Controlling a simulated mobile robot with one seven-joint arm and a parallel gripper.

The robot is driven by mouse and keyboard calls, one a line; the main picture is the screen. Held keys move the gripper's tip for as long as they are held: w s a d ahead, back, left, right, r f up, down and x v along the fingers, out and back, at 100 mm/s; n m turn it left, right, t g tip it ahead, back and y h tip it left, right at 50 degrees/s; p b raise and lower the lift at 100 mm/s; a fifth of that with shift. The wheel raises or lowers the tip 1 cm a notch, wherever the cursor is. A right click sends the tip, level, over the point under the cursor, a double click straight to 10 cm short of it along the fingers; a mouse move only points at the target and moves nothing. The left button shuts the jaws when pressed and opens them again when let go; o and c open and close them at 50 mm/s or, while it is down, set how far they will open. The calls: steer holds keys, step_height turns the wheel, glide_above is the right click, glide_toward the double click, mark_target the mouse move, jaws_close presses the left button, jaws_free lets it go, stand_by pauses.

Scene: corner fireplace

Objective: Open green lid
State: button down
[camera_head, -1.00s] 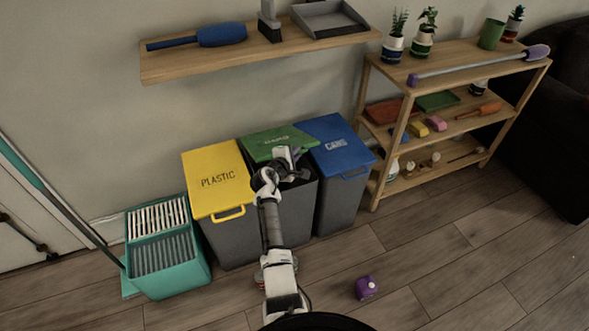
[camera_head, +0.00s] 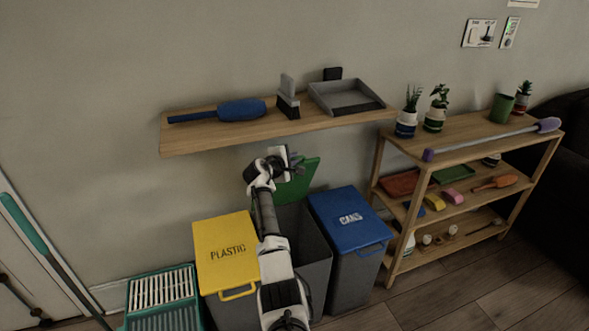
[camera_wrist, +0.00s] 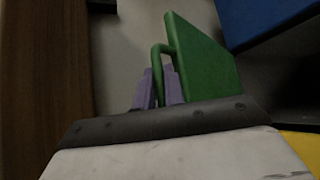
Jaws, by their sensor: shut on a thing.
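The green lid (camera_head: 297,182) stands raised, tilted up toward the wall, above the middle grey bin (camera_head: 309,244). The bin's dark inside shows in the head view. My gripper (camera_head: 291,160) is at the lid's raised front edge. In the wrist view, my gripper's purple fingers (camera_wrist: 160,88) are closed around the green handle loop (camera_wrist: 157,56), and the green lid (camera_wrist: 200,65) stands just to their right. My arm hides part of the bin's front and left side.
The yellow PLASTIC lid (camera_head: 225,250) and blue CANS lid (camera_head: 349,218) on either side are closed. A wooden wall shelf (camera_head: 190,138) with a brush and dustpan hangs close above my gripper. A shelving unit (camera_head: 470,170) stands at the right.

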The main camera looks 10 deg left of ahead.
steer(key=shift+w+a, duration=0.15)
steer(key=c, duration=1.5)
jaws_free()
steer(key=shift+s, duration=0.45)
steer(key=b+v, duration=0.2)
steer(key=v, duration=1.1)
steer(key=shift+r, duration=0.25)
